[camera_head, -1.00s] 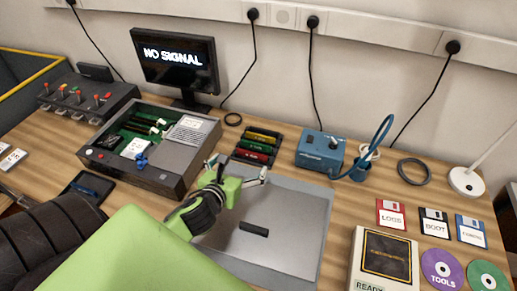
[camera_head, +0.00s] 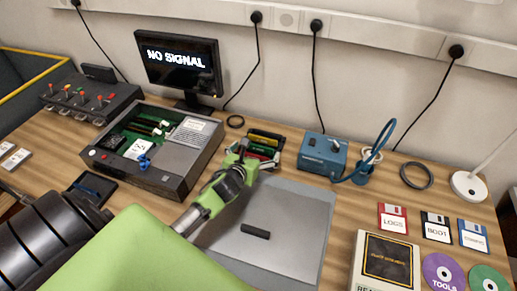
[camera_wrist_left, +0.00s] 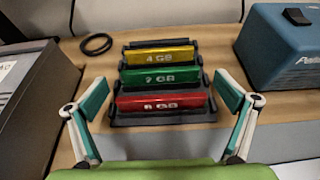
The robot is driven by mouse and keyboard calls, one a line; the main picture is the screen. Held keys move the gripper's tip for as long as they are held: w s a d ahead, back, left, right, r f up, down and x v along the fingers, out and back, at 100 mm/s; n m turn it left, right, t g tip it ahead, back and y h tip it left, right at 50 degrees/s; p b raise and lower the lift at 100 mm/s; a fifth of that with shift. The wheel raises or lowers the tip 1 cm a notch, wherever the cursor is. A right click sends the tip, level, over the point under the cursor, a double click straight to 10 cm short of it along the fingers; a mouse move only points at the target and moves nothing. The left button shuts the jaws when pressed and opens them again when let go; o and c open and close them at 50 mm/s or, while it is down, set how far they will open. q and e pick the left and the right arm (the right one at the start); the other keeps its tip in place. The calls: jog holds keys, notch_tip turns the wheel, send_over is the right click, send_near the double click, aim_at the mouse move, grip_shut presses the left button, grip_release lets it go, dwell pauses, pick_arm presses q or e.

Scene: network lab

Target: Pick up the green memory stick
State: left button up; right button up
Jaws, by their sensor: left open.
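The green memory stick (camera_wrist_left: 160,76), labelled like "2 GB", sits in the middle slot of a black rack (camera_wrist_left: 160,120). A yellow stick (camera_wrist_left: 158,55) is behind it and a red stick (camera_wrist_left: 161,102) in front of it. My left gripper (camera_wrist_left: 160,115) is open in the left wrist view, with one finger on each side of the rack's near end and nothing between them. In the head view my left gripper (camera_head: 245,160) is over the rack and partly hides the sticks. The green stick (camera_head: 262,148) shows there only in part. My right gripper is not in view.
A blue soldering station (camera_head: 322,155) stands right of the rack, and an open computer case (camera_head: 155,150) stands left of it. A grey mat (camera_head: 285,225) with a small black bar (camera_head: 255,230) lies in front. A cable ring (camera_wrist_left: 97,44) lies behind left.

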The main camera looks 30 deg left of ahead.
pick_arm(q)
jog(key=shift+x, duration=0.85)
jog(key=shift+c, duration=0.3)
jog(key=c, duration=1)
